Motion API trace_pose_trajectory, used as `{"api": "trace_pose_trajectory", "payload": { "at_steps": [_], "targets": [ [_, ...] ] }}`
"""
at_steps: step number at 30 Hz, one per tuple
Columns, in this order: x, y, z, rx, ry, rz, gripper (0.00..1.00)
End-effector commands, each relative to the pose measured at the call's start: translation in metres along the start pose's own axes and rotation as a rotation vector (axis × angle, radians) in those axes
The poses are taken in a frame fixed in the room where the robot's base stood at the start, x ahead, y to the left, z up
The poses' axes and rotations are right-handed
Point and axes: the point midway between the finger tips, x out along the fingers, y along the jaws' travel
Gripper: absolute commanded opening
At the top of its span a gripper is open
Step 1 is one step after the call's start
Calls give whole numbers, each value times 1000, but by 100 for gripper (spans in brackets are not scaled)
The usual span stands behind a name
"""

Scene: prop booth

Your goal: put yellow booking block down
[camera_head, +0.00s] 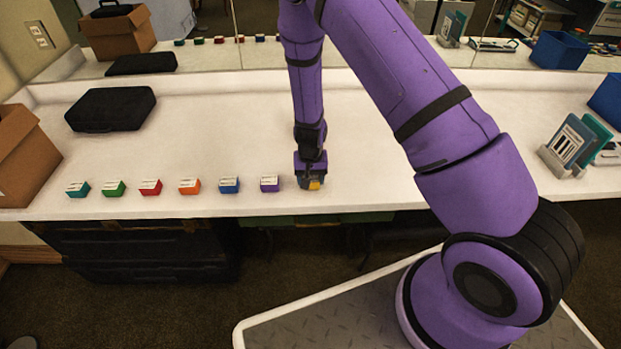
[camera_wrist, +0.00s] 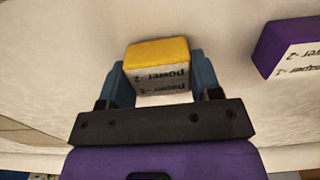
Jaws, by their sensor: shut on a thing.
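The yellow booking block (camera_wrist: 158,52) has a yellow top and a white printed label reading "power-2". My gripper (camera_wrist: 160,85) is shut on it, with a blue finger on each side of the block. In the head view my gripper (camera_head: 310,181) is low over the front part of the white counter (camera_head: 210,120), at the right end of a row of blocks. Only a small patch of the yellow block (camera_head: 315,185) shows there. I cannot tell whether the block touches the counter.
The purple block (camera_head: 270,184) stands just left of my gripper and also shows in the wrist view (camera_wrist: 290,45). Blue (camera_head: 229,185), orange (camera_head: 190,186), red (camera_head: 150,187), green (camera_head: 114,188) and teal (camera_head: 78,189) blocks continue left. A black case (camera_head: 110,109) lies behind.

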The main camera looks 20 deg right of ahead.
Motion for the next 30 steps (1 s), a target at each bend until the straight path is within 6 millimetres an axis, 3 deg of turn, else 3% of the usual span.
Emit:
{"api": "trace_pose_trajectory", "payload": {
  "at_steps": [11,12,15,25,30],
  "targets": [
    [5,0,0,0,0,0,34],
    [5,0,0,0,1,0,65],
    [4,0,0,0,1,0,84],
    [1,0,0,-1,1,0,84],
    [-19,-1,0,-2,3,-1,84]
  ]
}}
